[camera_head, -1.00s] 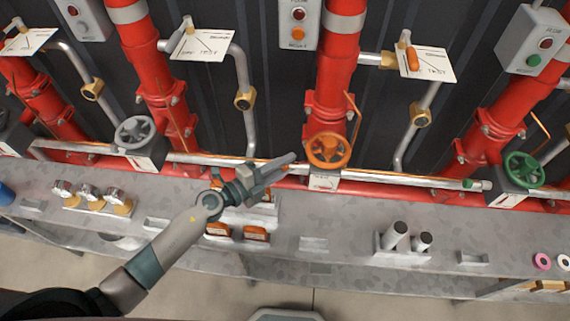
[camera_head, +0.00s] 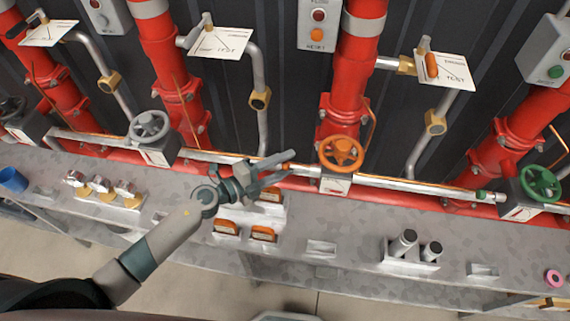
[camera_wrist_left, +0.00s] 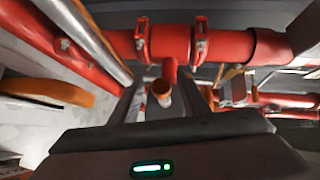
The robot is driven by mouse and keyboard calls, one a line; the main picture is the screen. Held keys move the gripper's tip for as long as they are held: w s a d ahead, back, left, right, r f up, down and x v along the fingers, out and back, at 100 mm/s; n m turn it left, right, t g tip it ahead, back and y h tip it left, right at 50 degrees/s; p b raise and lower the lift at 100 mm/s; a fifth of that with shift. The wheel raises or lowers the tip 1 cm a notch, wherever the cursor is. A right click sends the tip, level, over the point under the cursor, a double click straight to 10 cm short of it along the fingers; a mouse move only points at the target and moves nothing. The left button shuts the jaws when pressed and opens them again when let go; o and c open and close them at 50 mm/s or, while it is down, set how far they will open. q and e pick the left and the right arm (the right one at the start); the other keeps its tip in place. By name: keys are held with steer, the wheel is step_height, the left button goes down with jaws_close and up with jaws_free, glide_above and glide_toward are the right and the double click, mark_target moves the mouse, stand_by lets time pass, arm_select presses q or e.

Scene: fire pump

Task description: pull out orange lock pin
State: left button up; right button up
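An orange handwheel (camera_head: 341,153) sits on a valve box in front of a red pipe. An orange cylinder (camera_head: 432,65) lies upright on the white TEST card at the upper right. I cannot tell for sure which orange part is the lock pin. In the left wrist view, a round orange end (camera_wrist_left: 162,88) shows beyond and between the fingers, and a large orange piece (camera_wrist_left: 45,92) shows at left. My right gripper is not in view.
Orange blocks (camera_head: 263,233) stand on the bench below my left gripper. A grey handwheel (camera_head: 150,127) is at left and a green one (camera_head: 540,183) at right. A silver rail pipe (camera_head: 400,183) runs along the back. Two grey cylinders (camera_head: 407,241) stand in a holder.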

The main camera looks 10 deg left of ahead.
arm_select(q)
steer(key=shift+d, duration=0.15)
steer(key=b+v, duration=0.5)
steer(key=v, duration=1.2)
steer(key=shift+a, duration=0.3)
steer(key=shift+s, duration=0.1)
